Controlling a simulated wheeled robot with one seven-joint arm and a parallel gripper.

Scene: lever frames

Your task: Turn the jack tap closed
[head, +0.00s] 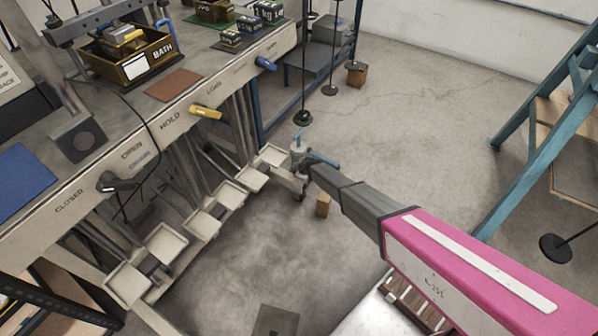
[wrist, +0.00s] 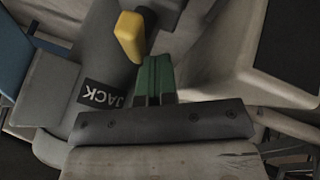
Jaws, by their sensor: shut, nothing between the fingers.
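In the wrist view a short yellow handle (wrist: 131,36) stands just above and left of the green fingertips of my gripper (wrist: 153,66). I take it for the jack tap's handle, as a grey body (wrist: 60,118) with a black JACK label (wrist: 100,95) lies beside it. The label reads upside down. My gripper is shut and its fingers are together with nothing between them. The fingertips are very close to the handle; I cannot tell whether they touch it. The handle's base is partly hidden. I cannot make out the tap or the fingers in the head view.
In the head view a bench (head: 75,170) at the left carries a yellow lever (head: 205,111), a blue lever (head: 266,64) and a black lever (head: 117,185). A wooden BATH box (head: 150,63) stands on it. Light pedals line the floor below. Open floor (head: 410,110) lies to the right.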

